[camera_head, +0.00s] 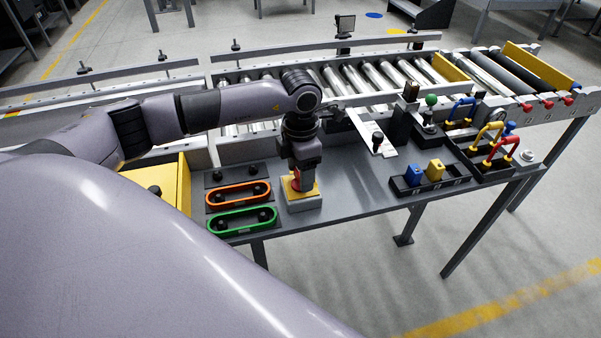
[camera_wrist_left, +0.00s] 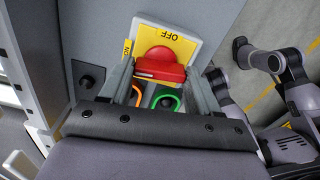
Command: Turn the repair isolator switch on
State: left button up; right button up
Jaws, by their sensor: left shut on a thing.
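The isolator switch is a red rotary knob (camera_wrist_left: 160,68) on a yellow plate (camera_wrist_left: 186,48) marked OFF along the top edge and ON at the left edge in the left wrist view. In the head view the yellow plate (camera_head: 311,192) sits on a grey box on the bench. My left gripper (camera_head: 297,183) reaches down from above and is shut on the red knob, with a finger on either side of it. The fingers and wrist hide most of the knob in the head view. I cannot tell which label the knob points to. My right gripper is not in view.
An orange loop (camera_head: 237,187) and a green loop (camera_head: 242,212) lie left of the switch. A black tray (camera_head: 437,187) with blue and yellow blocks and several coloured padlocks stand to the right. A roller conveyor (camera_head: 350,80) runs behind the bench.

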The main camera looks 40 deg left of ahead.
pick_arm(q)
jog(key=shift+m, duration=0.5)
jog(key=shift+r+m+b, duration=0.1)
jog(key=shift+m+b, duration=0.2)
jog(key=shift+m, duration=0.2)
jog(key=o, duration=1.1)
jog(key=shift+c, duration=0.2)
jog(key=shift+r, duration=3.55)
